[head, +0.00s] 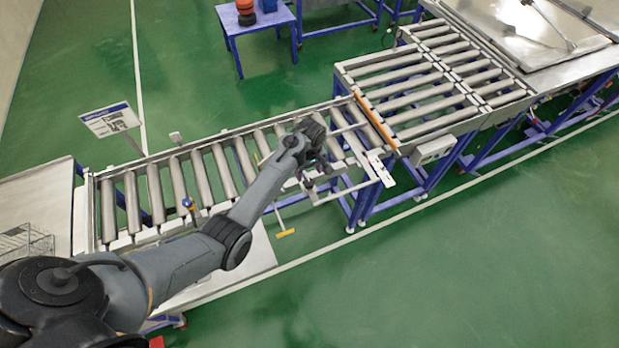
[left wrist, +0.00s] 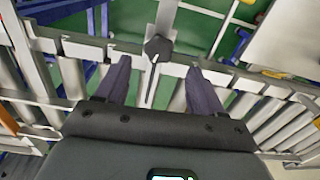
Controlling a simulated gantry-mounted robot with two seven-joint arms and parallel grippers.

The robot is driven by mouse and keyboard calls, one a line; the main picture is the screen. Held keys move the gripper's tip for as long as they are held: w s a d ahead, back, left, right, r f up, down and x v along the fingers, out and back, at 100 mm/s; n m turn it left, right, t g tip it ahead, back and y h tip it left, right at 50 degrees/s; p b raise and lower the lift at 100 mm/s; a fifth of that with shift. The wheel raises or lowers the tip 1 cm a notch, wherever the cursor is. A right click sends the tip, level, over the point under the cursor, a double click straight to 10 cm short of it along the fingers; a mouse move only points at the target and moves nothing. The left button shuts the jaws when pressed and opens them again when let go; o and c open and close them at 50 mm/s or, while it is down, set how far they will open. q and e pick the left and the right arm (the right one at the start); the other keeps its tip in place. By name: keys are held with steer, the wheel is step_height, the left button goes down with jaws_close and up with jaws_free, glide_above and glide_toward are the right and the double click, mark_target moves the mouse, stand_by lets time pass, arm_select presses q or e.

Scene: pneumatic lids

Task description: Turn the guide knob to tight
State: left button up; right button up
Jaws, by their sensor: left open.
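The guide knob (left wrist: 158,48) is a dark, many-sided knob with a thin pale line on it, on the conveyor's metal side rail in the left wrist view. My left gripper (left wrist: 158,70) is open, with one finger to each side of the knob in the picture and gaps between. The knob appears just beyond the fingertips; I cannot tell the exact distance. In the head view my left gripper (head: 316,172) is over the near side of the roller conveyor (head: 215,175), and I cannot make out the knob there. My right gripper is not in view.
An orange strip (head: 374,122) crosses where the narrow conveyor meets the wider roller table (head: 430,80). A grey box (head: 433,149) sits on that table's near side. A yellow handle (head: 286,233) sticks out below the rail. The green floor in front is clear.

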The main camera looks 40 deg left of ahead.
mark_target(309, 182)
arm_select(q)
steer(key=shift+f, duration=2.9)
steer(key=c, duration=1.1)
steer(key=shift+o, duration=0.2)
